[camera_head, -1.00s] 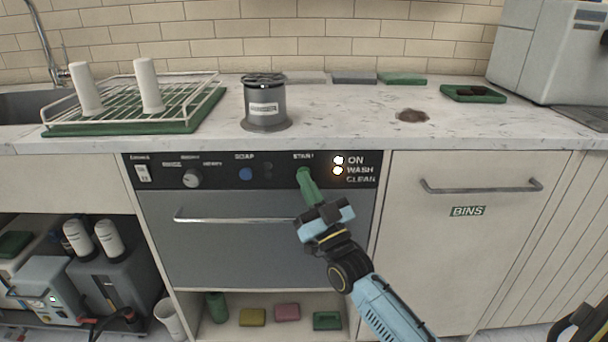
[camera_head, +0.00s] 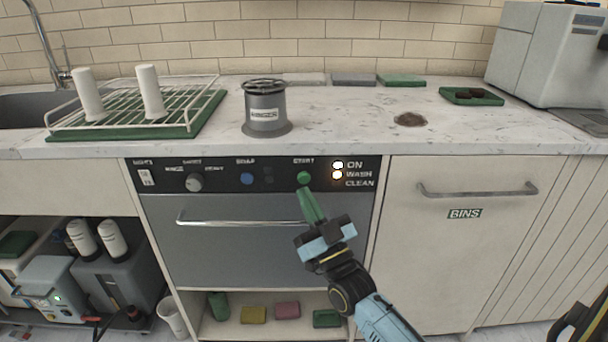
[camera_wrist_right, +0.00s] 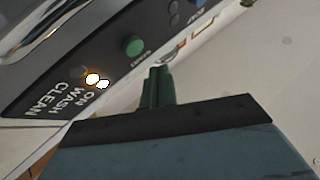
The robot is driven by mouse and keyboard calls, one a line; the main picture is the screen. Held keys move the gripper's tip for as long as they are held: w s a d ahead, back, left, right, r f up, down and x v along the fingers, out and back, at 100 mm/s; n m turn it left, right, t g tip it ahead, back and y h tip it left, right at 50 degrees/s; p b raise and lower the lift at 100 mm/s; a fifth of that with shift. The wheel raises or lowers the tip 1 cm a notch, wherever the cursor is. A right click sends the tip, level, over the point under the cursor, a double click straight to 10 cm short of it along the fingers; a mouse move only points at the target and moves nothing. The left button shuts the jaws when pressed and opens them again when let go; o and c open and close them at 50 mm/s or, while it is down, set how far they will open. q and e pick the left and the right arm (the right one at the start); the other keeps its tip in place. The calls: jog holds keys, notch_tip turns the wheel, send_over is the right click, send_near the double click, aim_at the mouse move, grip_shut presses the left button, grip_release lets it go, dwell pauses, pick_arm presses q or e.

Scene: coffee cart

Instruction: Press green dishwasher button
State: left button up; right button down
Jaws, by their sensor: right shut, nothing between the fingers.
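The green start button (camera_head: 304,178) is on the dishwasher's black control panel (camera_head: 222,178), under the START label. It also shows in the right wrist view (camera_wrist_right: 133,46). The dishwasher door (camera_head: 240,250) is closed. Two lamps beside ON and WASH (camera_head: 338,170) are lit; the one by CLEAN looks unlit. My right gripper (camera_head: 308,193) has green fingers, shut with nothing between them, and points up just below the button. In the right wrist view the fingertips (camera_wrist_right: 160,72) are apart from the button. My left gripper is not in view.
A grey rinser canister (camera_head: 266,108) and a dish rack with white cups (camera_head: 205,95) stand on the counter above. A blue soap button (camera_head: 247,178) and a knob (camera_head: 194,183) are on the panel's left. The door handle (camera_head: 238,222) sticks out below. The bins cabinet (camera_head: 460,260) is to the right.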

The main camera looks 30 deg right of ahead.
jog(key=shift+s+a+p, duration=0.25)
jog(key=shift+s+a, duration=0.15)
jog(key=shift+s, duration=0.2)
jog(key=shift+s+a+p, duration=0.25)
jog(key=shift+s+a, duration=0.1)
jog(key=shift+s, duration=0.25)
